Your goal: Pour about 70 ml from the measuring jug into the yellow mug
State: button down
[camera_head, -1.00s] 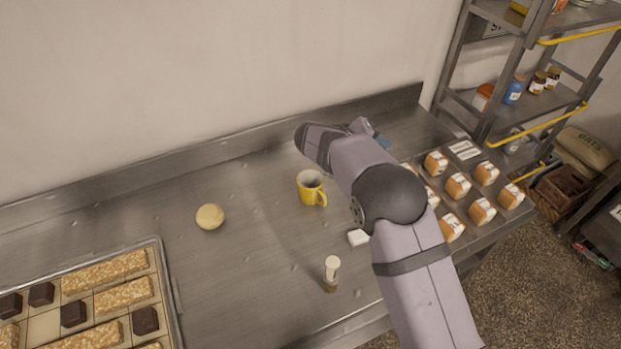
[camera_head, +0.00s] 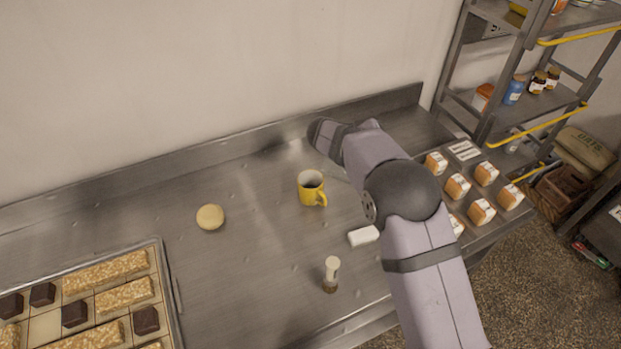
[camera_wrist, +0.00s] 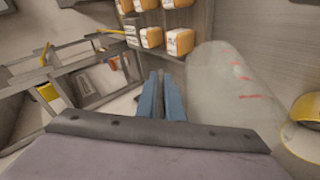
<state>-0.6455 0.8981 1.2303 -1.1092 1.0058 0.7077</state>
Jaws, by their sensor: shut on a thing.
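The yellow mug (camera_head: 311,188) stands upright on the steel counter, left of my forearm, its handle toward the lower right. Part of it shows at the right edge of the wrist view (camera_wrist: 304,112). The clear measuring jug (camera_wrist: 222,85) with red marks is in the wrist view, beside my blue fingers and between them and the mug. My gripper (camera_wrist: 162,98) is shut on the jug, though the grip point is not clear. In the head view my arm hides the gripper and most of the jug. I cannot tell the liquid level or the jug's exact tilt.
A round pale bun (camera_head: 210,217), a white block (camera_head: 363,235) and a small cork-based timer-like item (camera_head: 331,274) lie around the mug. A pastry tray (camera_head: 170,300) is at the lower left. Several packaged loaves (camera_head: 457,187) stand at the right, near a shelf rack (camera_head: 490,100).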

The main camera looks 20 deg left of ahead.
jog(key=shift+w+d+f+g+y, duration=0.15)
jog(key=shift+d+g+y, duration=0.15)
jog(key=shift+d, duration=0.1)
jog(key=f, duration=0.1)
jog(key=f+y, duration=0.1)
jog(key=d+f, duration=0.1)
jog(key=shift+w+m+g+b, duration=0.3)
jog(key=shift+g+b, duration=0.1)
jog(key=d+g+y+p, duration=0.1)
jog(key=p, duration=0.3)
jog(key=w+d+f+m+g+y+p, duration=0.1)
jog(key=y+p, duration=0.1)
jog(key=p, duration=0.3)
jog(key=w+d+f+g+y+p, duration=0.1)
jog(key=d+y+p, duration=0.1)
jog(key=p, duration=0.2)
jog(key=shift+w+d+f, duration=0.1)
jog(key=shift+w+f, duration=0.1)
jog(key=shift+f, duration=0.05)
jog(key=shift+m+y, duration=0.3)
jog(key=shift+w+d+y, duration=0.1)
jog(key=shift+d+y, duration=0.1)
jog(key=shift+y, duration=0.1)
